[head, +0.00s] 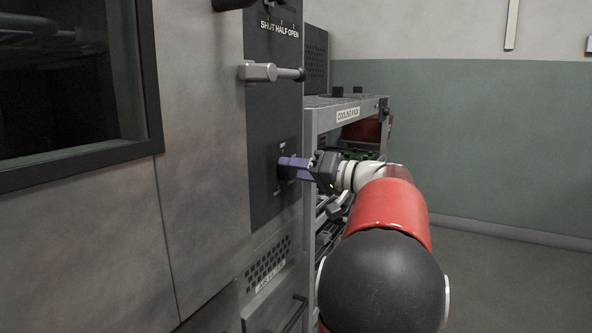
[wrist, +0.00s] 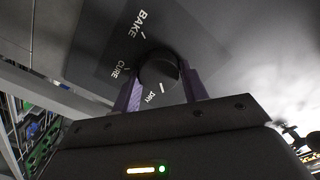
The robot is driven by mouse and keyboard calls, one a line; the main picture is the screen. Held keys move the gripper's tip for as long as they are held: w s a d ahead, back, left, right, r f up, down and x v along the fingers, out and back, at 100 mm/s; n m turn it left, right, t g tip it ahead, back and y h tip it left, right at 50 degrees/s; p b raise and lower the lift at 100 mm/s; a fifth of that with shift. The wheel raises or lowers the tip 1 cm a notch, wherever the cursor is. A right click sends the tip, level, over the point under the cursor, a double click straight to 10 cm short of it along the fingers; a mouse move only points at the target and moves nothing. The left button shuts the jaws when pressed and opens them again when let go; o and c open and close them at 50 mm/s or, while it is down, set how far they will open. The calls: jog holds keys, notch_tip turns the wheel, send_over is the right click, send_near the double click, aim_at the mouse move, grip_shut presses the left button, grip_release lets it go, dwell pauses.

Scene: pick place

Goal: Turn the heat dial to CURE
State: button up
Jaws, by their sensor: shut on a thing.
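The heat dial (wrist: 158,70) is a dark round knob on a dark panel, with BAKE, CURE and DRY printed around it in the wrist view. The CURE label (wrist: 123,68) is left of the knob, BAKE above it and DRY just below it.
Above the dial is a grey handle (head: 272,73) beneath SHUT, HALF, OPEN markings. A cooling rack (head: 349,113) stands behind my arm, close to it. A dark window (head: 70,85) is on the left. The floor at right (head: 510,270) is clear.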

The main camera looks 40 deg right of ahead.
jog(key=shift+f+m+p, duration=0.15)
jog(key=shift+m+p, duration=2.8)
jog(key=shift+m, duration=1.95)
jog(key=shift+f+m+p, duration=0.15)
jog(key=shift+m+p, duration=2.8)
jog(key=shift+m, duration=1.95)
jog(key=shift+f, duration=0.1)
jog(key=o, duration=1)
jog(key=shift+c, duration=0.2)
jog(key=v, duration=0.8)
